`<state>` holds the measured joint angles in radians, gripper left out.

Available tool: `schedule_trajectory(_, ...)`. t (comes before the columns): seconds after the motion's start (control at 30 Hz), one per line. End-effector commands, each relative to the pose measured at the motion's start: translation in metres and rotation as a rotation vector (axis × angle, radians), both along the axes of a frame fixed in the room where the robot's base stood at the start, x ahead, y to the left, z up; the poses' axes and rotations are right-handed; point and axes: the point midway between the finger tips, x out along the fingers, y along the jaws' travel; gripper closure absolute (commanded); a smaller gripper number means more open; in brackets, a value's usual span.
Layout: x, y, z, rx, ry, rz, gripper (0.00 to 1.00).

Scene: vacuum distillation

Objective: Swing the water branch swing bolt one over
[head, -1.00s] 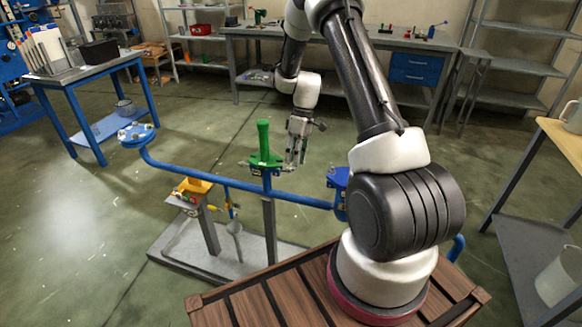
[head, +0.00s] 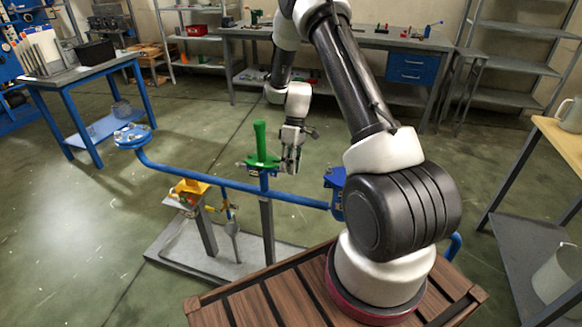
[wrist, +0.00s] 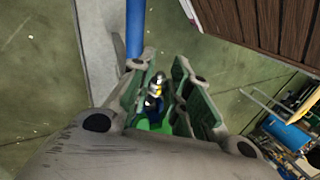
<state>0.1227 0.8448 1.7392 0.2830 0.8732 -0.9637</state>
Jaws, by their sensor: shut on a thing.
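The blue water branch pipe (head: 230,185) runs across the stand, with a blue flanged fitting under a green upright part (head: 261,145) near its middle. My gripper (head: 290,165) is just right of the green part, pointing down beside the fitting. In the wrist view, my gripper (wrist: 163,75) has its green-padded fingers on either side of a small metal swing bolt (wrist: 157,83) with a yellowish band. The fingers are shut on it. Blue and green surfaces show below the bolt. In the head view the bolt is too small and hidden by the fingers.
The pipe ends in a blue round flange (head: 133,138) at left and a blue fitting (head: 336,190) near my arm base. A yellow part (head: 190,188) stands on a post below the pipe. A blue-legged table (head: 85,80) is at left. Open floor lies behind the pipe.

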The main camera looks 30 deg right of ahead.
Motion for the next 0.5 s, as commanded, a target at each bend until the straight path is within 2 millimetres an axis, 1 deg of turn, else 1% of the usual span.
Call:
schedule_trajectory(0.03, 0.0020, 0.0035, 0.0020, -0.027, 0.027, 0.007, 1.00)
schedule_trajectory(0.2, 0.0060, 0.0072, 0.0089, -0.123, 0.123, 0.005, 1.00)
schedule_trajectory(0.5, 0.0068, 0.0065, 0.0112, -0.150, 0.146, 0.001, 1.00)
